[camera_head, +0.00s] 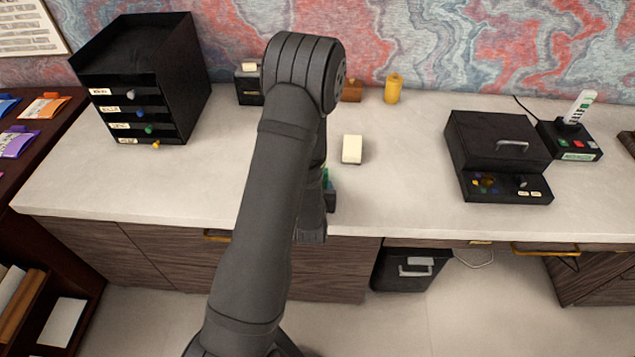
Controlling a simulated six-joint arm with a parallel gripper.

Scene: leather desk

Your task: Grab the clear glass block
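I cannot make out a clear glass block for certain in the head camera view. A small cream-white block (352,149) lies on the pale desk top, right of my arm, and looks opaque. My arm crosses the middle of the view and hides part of the desk. My gripper (331,196) is low near the desk's front edge, in front of and slightly left of the white block, apart from it. Its fingers are mostly hidden, so I cannot tell whether it is open or holds anything. A small green patch (325,176) shows beside it.
A black drawer unit (150,80) stands at the left. A black box (497,155) and a device with a white upright stick (570,140) stand at the right. A yellow cylinder (393,89) and brown block (351,91) are at the back. Clear desk lies right of the white block.

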